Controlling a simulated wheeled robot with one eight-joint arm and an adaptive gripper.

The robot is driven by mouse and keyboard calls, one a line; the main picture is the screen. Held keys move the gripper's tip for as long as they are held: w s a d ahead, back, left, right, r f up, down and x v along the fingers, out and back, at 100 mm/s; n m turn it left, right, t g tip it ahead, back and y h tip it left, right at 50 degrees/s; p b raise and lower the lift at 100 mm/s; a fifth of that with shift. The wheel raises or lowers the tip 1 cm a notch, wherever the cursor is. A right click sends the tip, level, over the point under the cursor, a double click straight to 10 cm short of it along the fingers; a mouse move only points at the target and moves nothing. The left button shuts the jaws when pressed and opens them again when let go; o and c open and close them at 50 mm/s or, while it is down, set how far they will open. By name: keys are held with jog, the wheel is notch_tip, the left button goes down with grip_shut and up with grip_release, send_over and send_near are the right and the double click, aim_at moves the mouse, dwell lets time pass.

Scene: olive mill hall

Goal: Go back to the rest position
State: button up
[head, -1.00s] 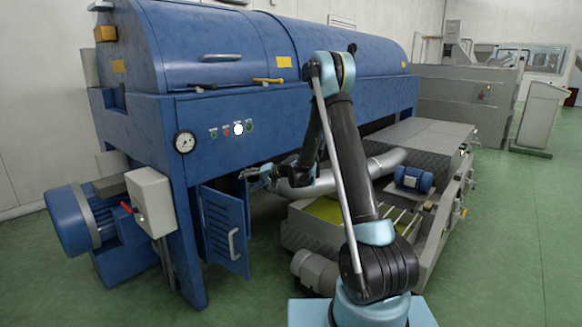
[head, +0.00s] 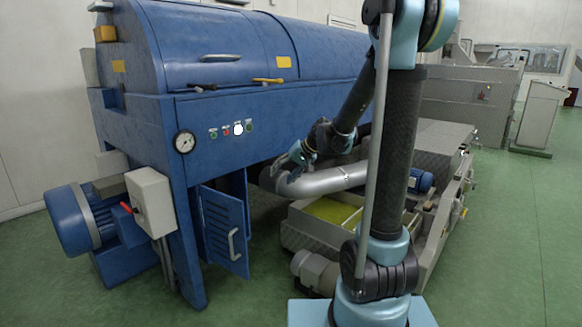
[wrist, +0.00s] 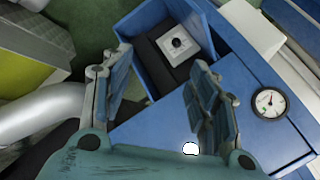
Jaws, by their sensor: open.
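My gripper (head: 285,168) is in front of the blue machine, to the right of its open door and by the silvery bent pipe. In the wrist view my gripper (wrist: 160,92) is open, its two fingers well apart with nothing between them. Part of my arm and the pipe hide some of what is behind the hand in the head view.
The blue machine (head: 225,110) has a low door (head: 225,230) standing open. The wrist view shows a dark opening with a pale block and black knob (wrist: 178,43). The pipe (head: 330,180) is close to my gripper. Green floor (head: 510,235) is clear on the right.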

jog(key=s+d+f+h, duration=0.2)
jog(key=s+d, duration=0.5)
jog(key=s, duration=0.3)
jog(key=s+d+f+g+h, duration=0.1)
jog(key=s+d+f+h, duration=0.1)
jog(key=s+d, duration=0.5)
jog(key=s+d+f+h, duration=0.3)
jog(key=s+d, duration=0.4)
jog(key=s, duration=0.8)
jog(key=shift+s+d+m+g, duration=0.25)
jog(key=shift+d+m+g, duration=0.05)
jog(key=shift+d+m, duration=0.1)
jog(key=shift+f, duration=0.1)
jog(key=shift+w+f, duration=0.2)
jog(key=shift+w, duration=0.3)
